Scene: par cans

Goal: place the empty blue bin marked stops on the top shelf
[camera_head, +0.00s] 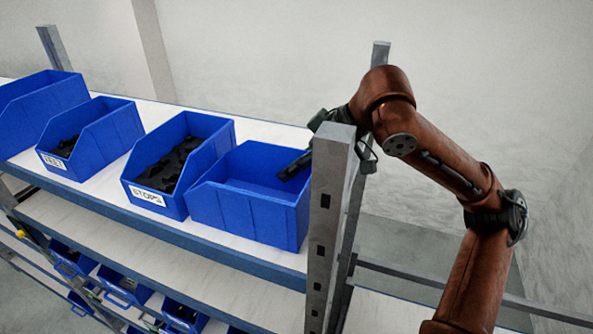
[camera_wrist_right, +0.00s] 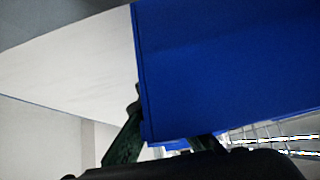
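An empty blue bin (camera_head: 252,214) sits on the top shelf (camera_head: 112,185), right of the other bins and beside the metal post. I see no label on its visible sides. The bin marked STOPS (camera_head: 174,201) stands to its left and holds black parts. My right gripper (camera_head: 297,164) is at the empty bin's right rim, with one finger reaching over into it; the post hides the rest. In the right wrist view, a blue bin wall (camera_wrist_right: 230,70) fills the right side, with one finger against its left edge. The other finger is mostly hidden. My left gripper is not in view.
Another labelled bin with black parts (camera_head: 90,139) and a further blue bin (camera_head: 40,106) stand at the left of the top shelf. The upright metal post (camera_head: 327,230) is close to my right arm. Several blue bins (camera_head: 125,286) sit on a lower shelf.

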